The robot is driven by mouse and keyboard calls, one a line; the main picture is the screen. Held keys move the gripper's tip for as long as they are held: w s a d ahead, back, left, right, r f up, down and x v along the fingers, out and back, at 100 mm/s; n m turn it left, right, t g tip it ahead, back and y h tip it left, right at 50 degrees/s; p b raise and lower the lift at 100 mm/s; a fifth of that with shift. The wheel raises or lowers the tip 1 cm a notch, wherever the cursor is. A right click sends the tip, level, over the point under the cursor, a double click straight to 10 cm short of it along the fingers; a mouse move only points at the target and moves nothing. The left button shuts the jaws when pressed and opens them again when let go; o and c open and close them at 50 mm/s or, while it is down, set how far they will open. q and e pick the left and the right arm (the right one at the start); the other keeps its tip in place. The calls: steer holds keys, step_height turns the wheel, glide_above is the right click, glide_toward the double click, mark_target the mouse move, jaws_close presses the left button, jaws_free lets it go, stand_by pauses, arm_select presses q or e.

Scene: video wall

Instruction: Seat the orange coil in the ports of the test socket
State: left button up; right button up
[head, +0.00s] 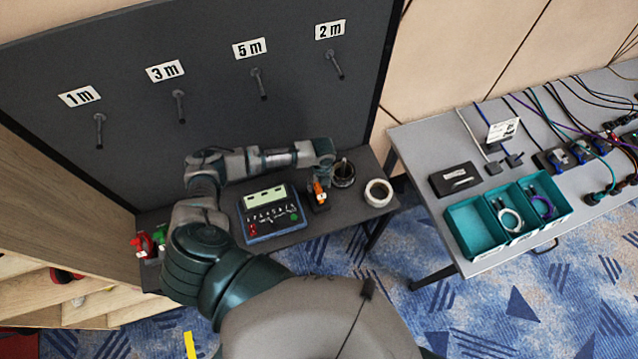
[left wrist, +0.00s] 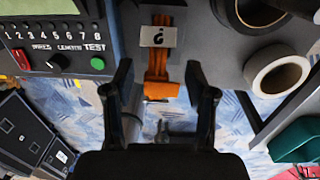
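The orange coil (head: 317,187) is small in the head view, just below my left gripper (head: 321,176), at the right of the tester. In the left wrist view the orange coil (left wrist: 158,84) is a bundle with a pale tag (left wrist: 158,37) marked with a question mark. It lies between the two dark fingers of my left gripper (left wrist: 159,78), which stand apart with gaps on both sides. The tester (head: 270,213) has a pale screen, numbered lights, a red and a green button. I cannot make out the test socket's ports. My right gripper is out of view.
A black tape roll (head: 343,173) and a white tape roll (head: 378,192) stand right of the coil. Red and green items (head: 148,242) sit at the shelf's left end. Labelled pegs on the dark board (head: 215,90) hang empty. A side table (head: 430,150) holds teal bins.

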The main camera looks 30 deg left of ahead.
arm_select(q)
step_height(320, 180, up, 12)
steer(key=shift+w+d, duration=0.15)
steer(key=shift+w, duration=0.2)
steer(key=shift+f, duration=0.15)
stand_by(0.6)
